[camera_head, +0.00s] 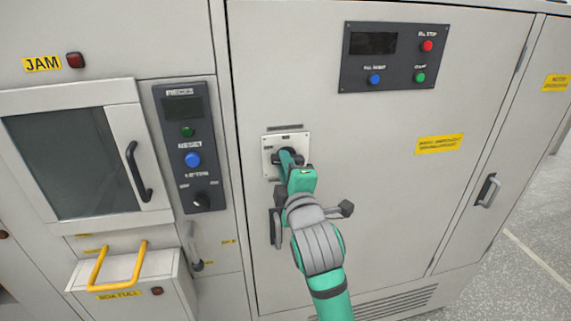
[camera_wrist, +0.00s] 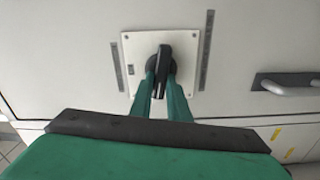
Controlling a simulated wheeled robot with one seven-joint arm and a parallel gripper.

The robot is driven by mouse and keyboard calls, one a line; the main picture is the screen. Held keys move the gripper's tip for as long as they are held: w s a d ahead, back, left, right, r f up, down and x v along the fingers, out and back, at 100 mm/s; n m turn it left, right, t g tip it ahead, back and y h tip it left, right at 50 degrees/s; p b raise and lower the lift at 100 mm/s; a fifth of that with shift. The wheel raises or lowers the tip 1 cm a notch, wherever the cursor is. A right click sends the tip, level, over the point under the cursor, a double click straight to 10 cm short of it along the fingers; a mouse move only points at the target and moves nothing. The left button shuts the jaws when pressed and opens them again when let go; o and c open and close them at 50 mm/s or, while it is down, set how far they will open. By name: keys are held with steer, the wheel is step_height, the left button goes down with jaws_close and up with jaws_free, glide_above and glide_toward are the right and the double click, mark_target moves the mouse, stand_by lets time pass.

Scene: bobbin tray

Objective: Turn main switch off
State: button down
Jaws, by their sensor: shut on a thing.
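The main switch is a black rotary handle on a pale square plate (camera_head: 270,142) on the grey cabinet door. In the wrist view the black handle (camera_wrist: 162,66) sits at the middle of the plate (camera_wrist: 133,48), with its long grip pointing down in the picture. My gripper (camera_head: 287,158) reaches the handle from below in the head view and hides most of it. In the wrist view the green fingers of my gripper (camera_wrist: 163,90) are on both sides of the handle and shut on it. The plate's small markings are too small to read.
A control panel with a red button (camera_head: 428,46) is above right. A panel with a blue button (camera_head: 192,159) is left. A dark door handle (camera_head: 276,228) is just below the switch, beside my arm. A yellow handle (camera_head: 98,268) juts out at lower left.

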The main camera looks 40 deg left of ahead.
steer(key=shift+f+n, duration=0.15)
steer(key=shift+n, duration=0.85)
steer(key=shift+a, duration=0.1)
steer(key=c, duration=1.7)
jaws_free()
